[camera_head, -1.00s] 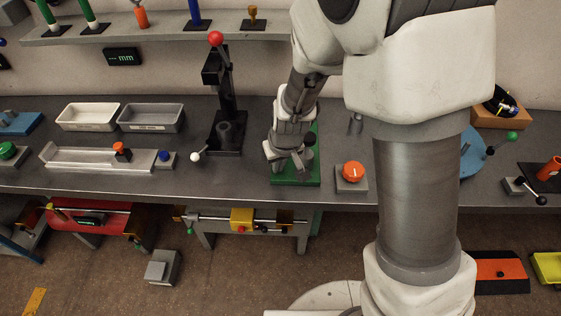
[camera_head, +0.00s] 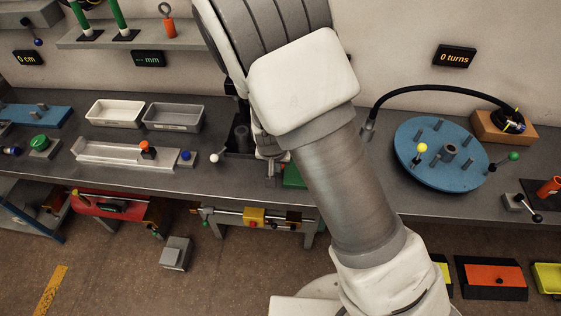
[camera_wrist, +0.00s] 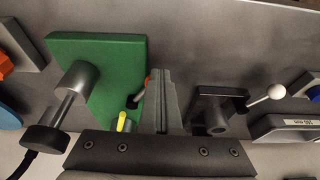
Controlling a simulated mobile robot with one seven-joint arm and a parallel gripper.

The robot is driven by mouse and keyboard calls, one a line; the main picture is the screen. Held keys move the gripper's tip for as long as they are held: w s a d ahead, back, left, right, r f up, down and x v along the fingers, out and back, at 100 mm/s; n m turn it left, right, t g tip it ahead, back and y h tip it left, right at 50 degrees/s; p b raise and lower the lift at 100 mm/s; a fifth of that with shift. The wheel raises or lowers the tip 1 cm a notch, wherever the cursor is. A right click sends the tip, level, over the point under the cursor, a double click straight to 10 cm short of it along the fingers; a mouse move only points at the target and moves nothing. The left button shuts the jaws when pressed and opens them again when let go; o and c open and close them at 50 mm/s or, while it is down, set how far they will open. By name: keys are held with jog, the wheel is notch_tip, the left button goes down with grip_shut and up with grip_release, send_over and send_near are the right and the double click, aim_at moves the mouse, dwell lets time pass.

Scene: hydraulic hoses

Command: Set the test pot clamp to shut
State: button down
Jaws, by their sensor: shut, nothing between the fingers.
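No part is labelled as the test pot clamp, so I cannot tell for sure which it is. A short lever with a white ball (camera_head: 214,158) stands beside the black stand's base on the bench; the ball also shows in the wrist view (camera_wrist: 277,91), with a dark round socket (camera_wrist: 214,120) beside it. A green plate (camera_wrist: 95,75) is left of my gripper there, carrying a grey post with a black knob (camera_wrist: 45,139). My gripper (camera_wrist: 160,82) is shut and empty, between plate and socket, touching neither visibly. In the head view my arm hides much of it.
A blue turntable (camera_head: 447,155) with pegs and an orange cup (camera_head: 550,187) with a black-knobbed lever (camera_head: 521,204) lie to the right. White and grey trays (camera_head: 174,116) and a long tray (camera_head: 115,153) lie left. Some bench surface between is clear.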

jog(key=m+p, duration=0.1)
jog(key=w+a+m+p, duration=0.1)
jog(key=shift+a+r+h+p, duration=0.2)
jog(key=shift+r+h+p, duration=0.05)
jog(key=shift+h+p, duration=0.05)
jog(key=shift+w+a+f+m+p, duration=0.15)
jog(key=shift+w+a+m+p, duration=0.3)
jog(key=shift+m, duration=0.15)
jog(key=shift+w+a+m+h, duration=0.1)
jog(key=shift+w+m+h, duration=0.05)
jog(key=shift+m+h, duration=0.15)
jog(key=shift+w+a+f, duration=0.1)
jog(key=shift+w+a, duration=0.1)
jog(key=shift+w, duration=0.15)
